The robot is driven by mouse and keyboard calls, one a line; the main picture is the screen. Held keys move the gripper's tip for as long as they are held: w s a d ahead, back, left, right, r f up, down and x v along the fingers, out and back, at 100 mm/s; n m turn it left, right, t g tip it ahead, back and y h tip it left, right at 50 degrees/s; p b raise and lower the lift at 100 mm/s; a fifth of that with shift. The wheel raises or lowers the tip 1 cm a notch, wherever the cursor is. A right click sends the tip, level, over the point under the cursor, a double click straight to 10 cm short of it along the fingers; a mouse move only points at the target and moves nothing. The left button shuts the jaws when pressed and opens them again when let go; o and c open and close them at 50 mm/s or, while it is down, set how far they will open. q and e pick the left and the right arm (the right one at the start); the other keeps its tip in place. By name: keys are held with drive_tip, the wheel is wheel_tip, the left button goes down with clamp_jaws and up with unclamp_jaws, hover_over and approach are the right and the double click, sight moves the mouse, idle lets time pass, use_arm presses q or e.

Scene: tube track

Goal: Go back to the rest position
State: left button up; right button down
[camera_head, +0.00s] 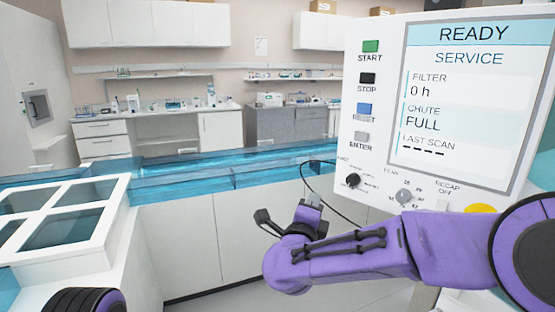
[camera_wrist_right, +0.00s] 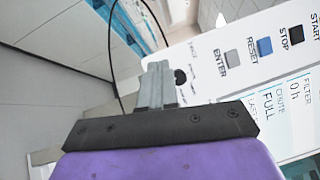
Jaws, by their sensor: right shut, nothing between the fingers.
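My right gripper (camera_head: 312,203) is in front of the control panel's lower left side, on a purple arm that comes in from the right. In the right wrist view its two fingers (camera_wrist_right: 155,84) are together with nothing between them. The control panel (camera_head: 384,120) has START, STOP, RESET and ENTER buttons, knobs below them, and a screen (camera_head: 470,100) reading READY, SERVICE, FILTER 0 h, CHUTE FULL. The panel also shows in the right wrist view (camera_wrist_right: 205,65). A dark, rounded part of my own body is at the bottom left. My left gripper is not in view.
A white frame with square openings (camera_head: 120,190) stands at the left. A blue translucent track (camera_head: 230,172) runs across the counter behind it. A black cable (camera_head: 308,185) hangs by the panel, near my right gripper. Lab benches and cabinets line the far wall.

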drive_tip(key=s+d+f+n+g+y, duration=0.1)
drive_tip(key=s+d+f+n+g, duration=0.2)
drive_tip(key=f, duration=0.7)
drive_tip(key=s+d+f+n+g+y, duration=0.1)
drive_tip(key=s+d+f+n+y, duration=0.15)
drive_tip(key=f+n, duration=0.55)
drive_tip(key=s+d+f+n+g+y, duration=0.15)
drive_tip(key=s+f, duration=0.25)
drive_tip(key=f, duration=0.7)
drive_tip(key=s+d+f+n+g, duration=0.1)
drive_tip(key=s+d+f+g, duration=0.2)
drive_tip(key=s+f, duration=0.3)
drive_tip(key=s+d+f+n+g+h, duration=0.1)
drive_tip(key=s+d+f, duration=0.5)
drive_tip(key=s, duration=0.9)
drive_tip(key=s+d+f+n+g, duration=0.3)
drive_tip(key=s+d+f+g, duration=0.1)
drive_tip(key=s, duration=0.7)
wheel_tip(320, 180, down, 3)
drive_tip(key=shift+d+r+g+h, duration=0.2)
drive_tip(key=shift+g+h, duration=0.1)
drive_tip(key=shift+g, duration=0.35)
